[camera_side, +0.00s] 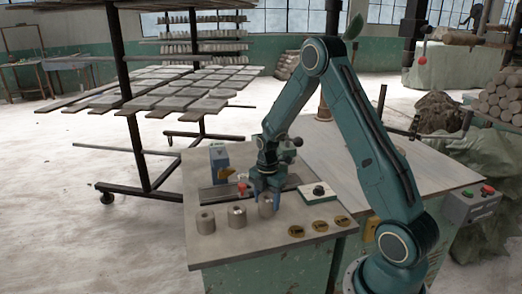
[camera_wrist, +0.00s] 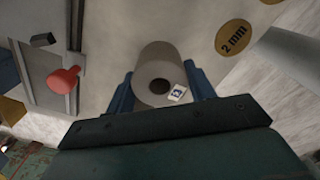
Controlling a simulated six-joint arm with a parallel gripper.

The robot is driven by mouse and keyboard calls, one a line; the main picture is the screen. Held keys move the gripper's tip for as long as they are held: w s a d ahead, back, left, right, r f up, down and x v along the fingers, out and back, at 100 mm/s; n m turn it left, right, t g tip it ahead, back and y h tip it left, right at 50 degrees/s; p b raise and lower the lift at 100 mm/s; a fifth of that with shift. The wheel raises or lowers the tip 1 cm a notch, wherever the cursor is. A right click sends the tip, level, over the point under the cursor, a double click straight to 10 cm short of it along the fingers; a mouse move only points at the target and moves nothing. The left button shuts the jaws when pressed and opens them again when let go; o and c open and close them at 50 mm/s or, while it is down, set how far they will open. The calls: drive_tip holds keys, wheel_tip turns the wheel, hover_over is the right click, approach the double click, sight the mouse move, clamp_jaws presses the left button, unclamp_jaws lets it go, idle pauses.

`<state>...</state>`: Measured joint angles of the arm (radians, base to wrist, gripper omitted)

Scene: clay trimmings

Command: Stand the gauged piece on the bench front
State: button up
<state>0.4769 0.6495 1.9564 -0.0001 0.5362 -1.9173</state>
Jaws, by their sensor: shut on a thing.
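Three short grey clay cylinders with a hole through the middle stand in a row on the bench front (camera_side: 226,247) in the side view: the left one (camera_side: 205,222), the middle one (camera_side: 238,215) and the right one (camera_side: 266,208). My gripper (camera_side: 265,193) is over the right cylinder, its blue fingers shut on it.
Yellow discs lie at the bench's front right (camera_side: 320,225); one reads "2 mm" in the wrist view (camera_wrist: 233,38). A white plate with a dark knob (camera_side: 319,191) lies behind them. A red knob (camera_side: 241,187) and a blue block (camera_side: 219,157) stand by the rail at the back left.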

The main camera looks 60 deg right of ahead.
sight(267, 197)
drive_tip(key=shift+f, duration=1.15)
drive_tip(key=shift+f, duration=0.15)
drive_tip(key=o, duration=1.2)
drive_tip(key=shift+c, duration=0.2)
wheel_tip(267, 197, up, 12)
drive_tip(key=shift+r, duration=0.15)
